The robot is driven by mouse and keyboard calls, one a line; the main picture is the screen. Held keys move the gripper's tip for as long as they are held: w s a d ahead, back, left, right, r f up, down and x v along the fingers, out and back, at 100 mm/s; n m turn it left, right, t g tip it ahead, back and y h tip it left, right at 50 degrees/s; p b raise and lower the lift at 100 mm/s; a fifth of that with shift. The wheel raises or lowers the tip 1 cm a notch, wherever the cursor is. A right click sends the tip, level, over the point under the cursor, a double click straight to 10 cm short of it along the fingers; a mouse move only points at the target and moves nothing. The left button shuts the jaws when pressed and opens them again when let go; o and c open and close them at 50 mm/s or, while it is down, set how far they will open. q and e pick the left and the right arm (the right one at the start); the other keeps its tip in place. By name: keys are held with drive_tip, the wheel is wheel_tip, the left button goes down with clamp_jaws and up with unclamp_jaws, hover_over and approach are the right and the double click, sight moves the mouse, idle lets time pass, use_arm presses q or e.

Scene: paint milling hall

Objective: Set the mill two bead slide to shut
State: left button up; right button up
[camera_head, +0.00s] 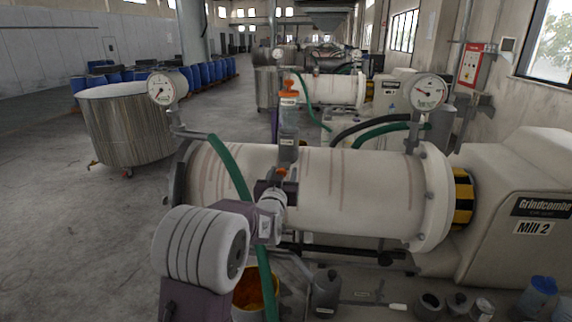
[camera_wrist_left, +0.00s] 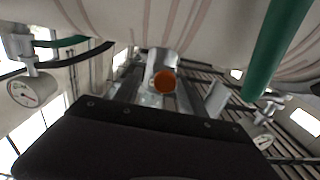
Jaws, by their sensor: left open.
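Mill two is the white, brown-streaked horizontal drum (camera_head: 340,190) with the "Mill 2" housing (camera_head: 510,195) at its right end. A clear bead hopper (camera_head: 289,118) with an orange top stands upright above the drum. An orange knob (camera_head: 281,172), apparently the bead slide's, shows below the hopper at the drum's front. In the left wrist view the round orange knob (camera_wrist_left: 164,81) faces the camera, on a grey metal part. My left gripper (camera_head: 275,190) is open close to the knob; contact cannot be told. The slide's position is not clear. My right gripper is out of view.
A green hose (camera_head: 232,172) hangs in front of the drum, close to my left arm. Dial gauges (camera_head: 161,88) (camera_head: 428,92) stand at both ends. A yellow bucket (camera_head: 248,290) and dark pots (camera_head: 327,290) are below. Open floor lies to the left.

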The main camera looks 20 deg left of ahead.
sight(284, 168)
use_arm(q)
drive_tip(key=w+a, duration=0.1)
drive_tip(key=w+a+p, duration=0.1)
drive_tip(key=w, duration=0.1)
drive_tip(key=shift+w+f, duration=0.1)
drive_tip(key=shift+w, duration=0.2)
drive_tip(key=shift+d, duration=0.25)
drive_tip(key=c, duration=0.4)
clamp_jaws()
idle(0.5)
